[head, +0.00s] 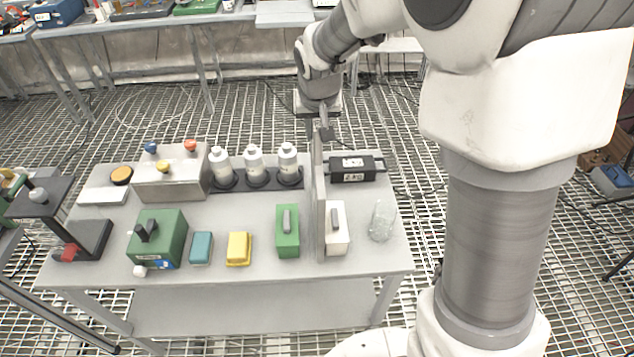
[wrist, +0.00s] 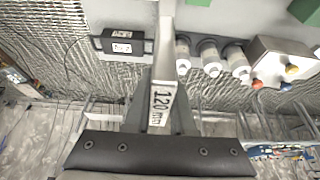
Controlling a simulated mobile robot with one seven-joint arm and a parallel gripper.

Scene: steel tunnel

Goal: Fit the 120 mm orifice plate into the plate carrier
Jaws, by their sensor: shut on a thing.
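My gripper (head: 322,118) is over the far edge of the table, behind the upright grey panel. In the wrist view its fingers (wrist: 160,118) are shut on the 120 mm orifice plate (wrist: 160,102), whose label faces the camera. The plate is seen nearly edge-on, so its disc is not clear. In the head view I cannot separate the plate from the gripper and panel. A black block with white labels (head: 352,168), seemingly the plate carrier, sits on the table just right of the panel. It also shows in the wrist view (wrist: 122,44), apart from the gripper.
The thin upright panel (head: 319,215) divides the table (head: 215,210). Three white bottles (head: 253,165) stand left of it, near a metal button box (head: 170,182). A clear glass item (head: 382,222) stands at right.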

